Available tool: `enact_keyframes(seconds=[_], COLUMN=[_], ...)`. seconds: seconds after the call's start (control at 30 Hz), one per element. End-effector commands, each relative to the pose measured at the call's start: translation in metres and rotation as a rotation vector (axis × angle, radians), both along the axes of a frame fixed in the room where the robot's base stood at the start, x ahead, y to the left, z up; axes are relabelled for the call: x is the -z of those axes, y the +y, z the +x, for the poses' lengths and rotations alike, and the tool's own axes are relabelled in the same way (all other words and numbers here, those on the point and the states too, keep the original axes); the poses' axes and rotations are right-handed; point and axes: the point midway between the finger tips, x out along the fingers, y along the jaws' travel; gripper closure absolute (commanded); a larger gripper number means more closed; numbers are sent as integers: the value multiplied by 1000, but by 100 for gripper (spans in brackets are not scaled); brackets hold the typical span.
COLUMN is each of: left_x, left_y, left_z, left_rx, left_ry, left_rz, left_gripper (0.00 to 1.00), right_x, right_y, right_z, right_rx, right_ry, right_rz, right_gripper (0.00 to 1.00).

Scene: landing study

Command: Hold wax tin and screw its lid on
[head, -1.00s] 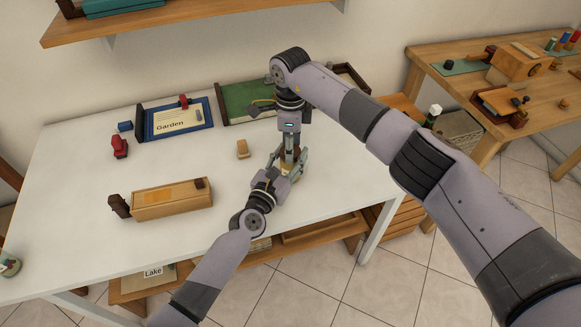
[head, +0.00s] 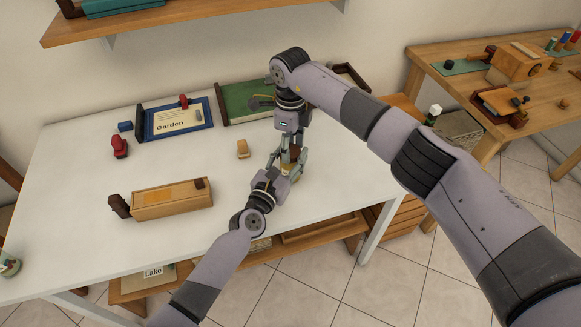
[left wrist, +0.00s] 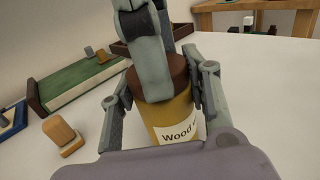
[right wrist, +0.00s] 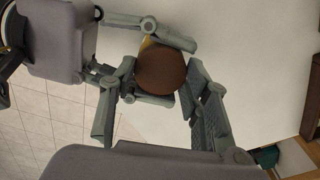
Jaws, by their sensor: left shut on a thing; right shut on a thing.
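The wax tin (left wrist: 170,122) is a yellow-brown cylinder with a white label whose visible part reads "Wood w". It stands upright near the table's right front. My left gripper (left wrist: 163,98) is shut around its side; in the head view that gripper (head: 287,165) reaches in from the front. The dark brown lid (left wrist: 175,78) sits on the tin's top, and it also shows from above in the right wrist view (right wrist: 160,69). My right gripper (right wrist: 161,86) points down from above and is shut on the lid. Whether the threads have caught cannot be seen.
A small wooden block (head: 242,149) stands left of the tin.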

Motion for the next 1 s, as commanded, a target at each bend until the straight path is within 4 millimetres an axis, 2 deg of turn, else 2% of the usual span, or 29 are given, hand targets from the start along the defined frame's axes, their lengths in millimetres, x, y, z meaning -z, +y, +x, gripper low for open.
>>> enact_keyframes(seconds=[0.07, 0.1, 0.37, 0.73, 1.0], left_x=[0, 0, 0, 0, 0], left_y=[0, 0, 0, 0, 0], left_z=[0, 0, 0, 0, 0], left_rx=[1, 1, 1, 1, 0], left_ry=[0, 0, 0, 1, 1], left_rz=[0, 0, 0, 0, 0], left_gripper=[100, 100, 100, 100, 100], right_x=[0, 0, 0, -3, -35], right_y=[-1, -1, -1, 0, -1], right_z=[1, 1, 1, 1, 1], right_rx=[1, 1, -1, -3, -3], right_ry=[-3, -3, -2, -2, -5], right_rz=[-2, -2, -2, -1, -2], right_gripper=[90, 55, 38, 37, 37])
